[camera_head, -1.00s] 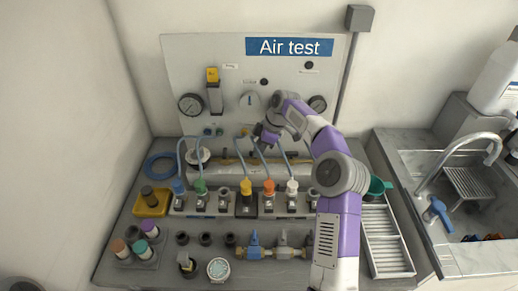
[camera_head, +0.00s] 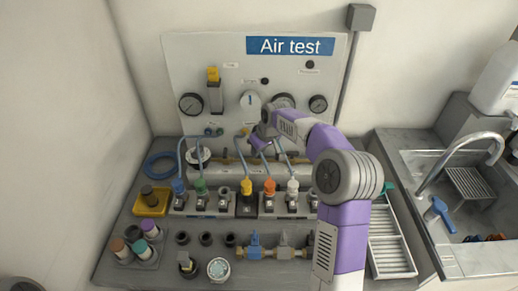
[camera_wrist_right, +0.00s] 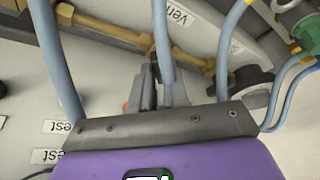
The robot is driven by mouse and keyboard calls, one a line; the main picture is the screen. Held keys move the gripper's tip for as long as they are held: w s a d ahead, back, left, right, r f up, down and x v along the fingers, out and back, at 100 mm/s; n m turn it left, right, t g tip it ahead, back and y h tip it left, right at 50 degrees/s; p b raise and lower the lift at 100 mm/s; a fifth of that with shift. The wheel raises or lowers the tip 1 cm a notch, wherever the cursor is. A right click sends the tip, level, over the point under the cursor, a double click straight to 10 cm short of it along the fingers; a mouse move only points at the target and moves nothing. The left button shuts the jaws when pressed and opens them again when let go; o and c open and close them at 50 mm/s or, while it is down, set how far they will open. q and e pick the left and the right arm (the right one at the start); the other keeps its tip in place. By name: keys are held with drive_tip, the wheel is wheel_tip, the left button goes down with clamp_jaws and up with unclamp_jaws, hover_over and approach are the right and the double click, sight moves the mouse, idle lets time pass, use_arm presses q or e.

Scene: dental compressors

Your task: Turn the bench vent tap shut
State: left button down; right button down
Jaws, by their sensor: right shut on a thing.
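My right gripper (camera_head: 254,147) reaches in from the right to the brass pipework at the back of the bench. In the wrist view its fingers (camera_wrist_right: 150,84) are shut close to a brass fitting (camera_wrist_right: 152,44) beside a label that begins "Ven". I take this fitting to be part of the bench vent tap. The tap's handle is mostly hidden behind the gripper body and a blue hose (camera_wrist_right: 163,40), so its exact angle cannot be told. My left gripper is not in view.
Blue hoses (camera_head: 180,155) rise close around the gripper. A row of coloured connectors (camera_head: 246,186) stands in front. The gauge panel (camera_head: 180,60) is just behind. A sink (camera_head: 462,185) is at the right.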

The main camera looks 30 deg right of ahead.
drive_tip(key=m, duration=0.1)
drive_tip(key=m+h, duration=0.1)
drive_tip(key=m, duration=0.1)
drive_tip(key=shift+a+r+m+p, duration=0.1)
drive_tip(key=shift+a+m+p, duration=0.2)
drive_tip(key=shift+p, duration=0.05)
drive_tip(key=shift+w+a+m+g+h+p, duration=0.15)
drive_tip(key=shift+m+h, duration=0.35)
drive_tip(key=shift+m, duration=0.5)
drive_tip(key=shift+s+d+m+g+h+p, duration=0.15)
drive_tip(key=shift+m+h, duration=0.35)
drive_tip(key=shift+m, duration=0.5)
drive_tip(key=shift+w+a+m, duration=0.1)
drive_tip(key=shift+m, duration=0.2)
drive_tip(key=c, duration=1.1)
unclamp_jaws()
drive_tip(key=p+v, duration=0.2)
drive_tip(key=v, duration=0.5)
drive_tip(key=shift+r, duration=0.25)
drive_tip(key=shift+f, duration=0.1)
